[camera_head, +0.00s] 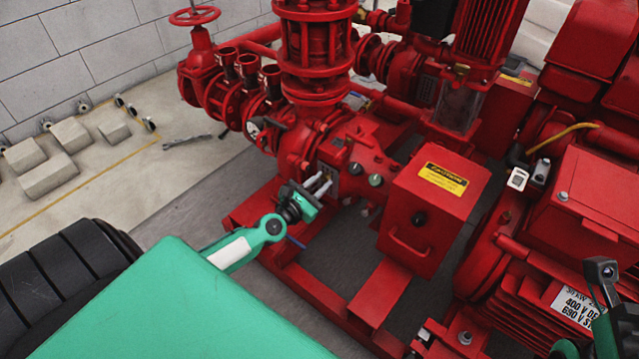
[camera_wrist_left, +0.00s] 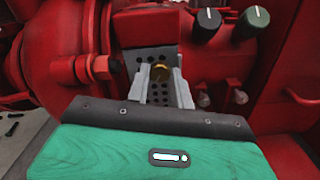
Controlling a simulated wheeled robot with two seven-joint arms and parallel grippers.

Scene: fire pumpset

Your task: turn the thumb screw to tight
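In the left wrist view, the brass thumb screw (camera_wrist_left: 161,72) sits low on a dark perforated plate on the red pumpset. The two pale fingers of my left gripper (camera_wrist_left: 164,88) stand apart, one on each side of the screw. I cannot tell whether they touch it or how it is turned. In the head view, my left gripper (camera_head: 319,184) reaches the pump's side beside the red control box; the screw is hidden there. Part of my right gripper (camera_head: 601,272) shows at the lower right edge; its fingers are not clear.
Two knobs (camera_wrist_left: 207,22) (camera_wrist_left: 251,20) sit just right of the plate, close to the fingers. The red box with a yellow caution label (camera_head: 443,178) stands right of my left gripper. A red pipe flange (camera_wrist_left: 60,55) is on the left. Open floor (camera_head: 150,190) lies left of the pumpset.

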